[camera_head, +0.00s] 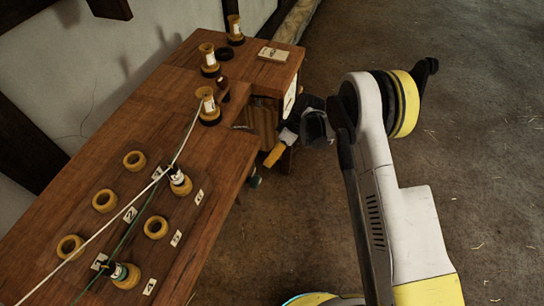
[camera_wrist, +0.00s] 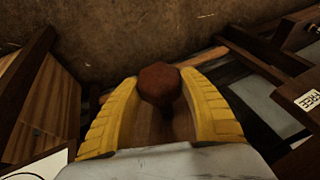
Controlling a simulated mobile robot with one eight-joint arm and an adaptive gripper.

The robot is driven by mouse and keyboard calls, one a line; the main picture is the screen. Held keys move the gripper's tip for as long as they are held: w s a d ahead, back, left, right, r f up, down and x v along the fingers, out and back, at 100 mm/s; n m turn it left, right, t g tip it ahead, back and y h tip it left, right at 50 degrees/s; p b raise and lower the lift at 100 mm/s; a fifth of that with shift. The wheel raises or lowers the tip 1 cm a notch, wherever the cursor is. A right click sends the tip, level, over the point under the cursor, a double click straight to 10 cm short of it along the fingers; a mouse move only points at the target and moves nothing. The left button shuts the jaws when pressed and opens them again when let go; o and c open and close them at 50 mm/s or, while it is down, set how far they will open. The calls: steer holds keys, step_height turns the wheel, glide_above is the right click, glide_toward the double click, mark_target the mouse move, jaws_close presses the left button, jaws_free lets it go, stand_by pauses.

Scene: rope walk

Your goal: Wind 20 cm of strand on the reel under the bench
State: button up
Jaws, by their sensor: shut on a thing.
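My gripper (camera_head: 274,156) reaches in beside the right end of the wooden bench (camera_head: 120,200), below its top. In the wrist view its yellow fingers (camera_wrist: 158,82) are shut around a reddish-brown rounded knob (camera_wrist: 160,84), which looks like a crank handle. The reel itself is not clearly shown; a slatted wooden body (camera_wrist: 42,112) at the left of the wrist view may be part of it. A pale strand (camera_head: 110,222) runs along the bench top from a bobbin (camera_head: 208,110) toward the lower left. A green strand (camera_head: 135,228) runs beside it.
Several bobbins and rings (camera_head: 156,228) stand on the bench top among number cards. A small plate reading FREE (camera_wrist: 314,101) sits on dark woodwork at the wrist view's right. Bench woodwork closely flanks my gripper. The floor (camera_head: 480,130) to the right is open.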

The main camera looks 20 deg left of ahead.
steer(key=shift+m+g, duration=0.4)
steer(key=shift+g, duration=1.1)
steer(key=shift+y, duration=0.3)
steer(key=o, duration=1.2)
steer(key=v, duration=1.2)
steer(key=shift+w, duration=0.25)
steer(key=shift+f, duration=0.1)
